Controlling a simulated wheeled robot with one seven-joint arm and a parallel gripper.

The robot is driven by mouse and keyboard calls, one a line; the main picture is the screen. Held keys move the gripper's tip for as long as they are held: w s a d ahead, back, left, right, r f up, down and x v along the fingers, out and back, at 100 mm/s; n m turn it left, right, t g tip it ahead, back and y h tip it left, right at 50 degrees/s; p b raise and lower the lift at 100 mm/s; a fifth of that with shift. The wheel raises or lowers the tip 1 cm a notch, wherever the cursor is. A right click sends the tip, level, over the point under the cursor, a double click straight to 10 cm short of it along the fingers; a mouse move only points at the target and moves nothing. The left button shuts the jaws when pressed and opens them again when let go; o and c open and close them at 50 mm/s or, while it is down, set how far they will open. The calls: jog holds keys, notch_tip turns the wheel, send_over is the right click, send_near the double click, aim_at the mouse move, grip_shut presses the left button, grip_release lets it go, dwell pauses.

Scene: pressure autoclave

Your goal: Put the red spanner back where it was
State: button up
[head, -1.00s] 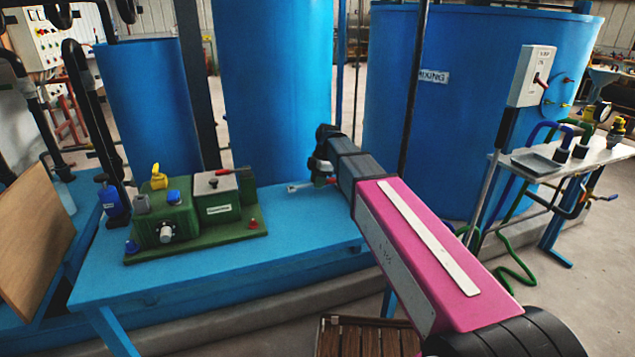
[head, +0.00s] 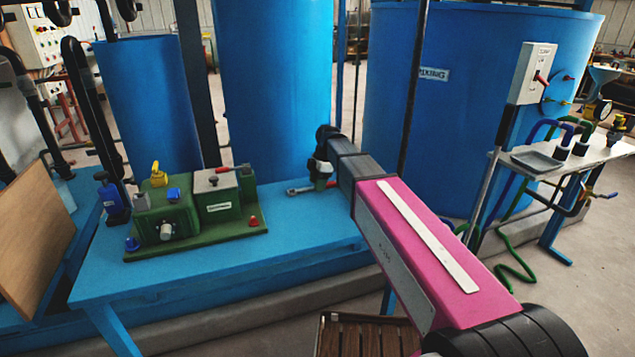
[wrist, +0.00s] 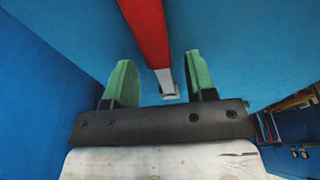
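The red spanner (head: 304,189) lies on the blue table (head: 190,278), to the right of the green unit; its silver end points left and the rest is hidden behind my gripper. In the wrist view, its red handle (wrist: 147,30) runs down from the top edge to a silver shank and ring end (wrist: 170,95). My gripper (head: 320,180) is at the spanner, above the table. In the wrist view, its two green fingers (wrist: 160,80) stand wide apart, with the spanner between them in the picture and gaps on both sides. It is open and holds nothing.
The green unit (head: 190,212) with yellow, blue and red knobs stands on the table's left part. Tall blue tanks (head: 275,90) rise close behind. A wooden board (head: 38,235) leans at the left. A side table (head: 545,160) with valves stands at the right.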

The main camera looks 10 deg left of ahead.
jog(key=shift+r, duration=0.1)
jog(key=v, duration=1.3)
jog(key=shift+a, duration=0.15)
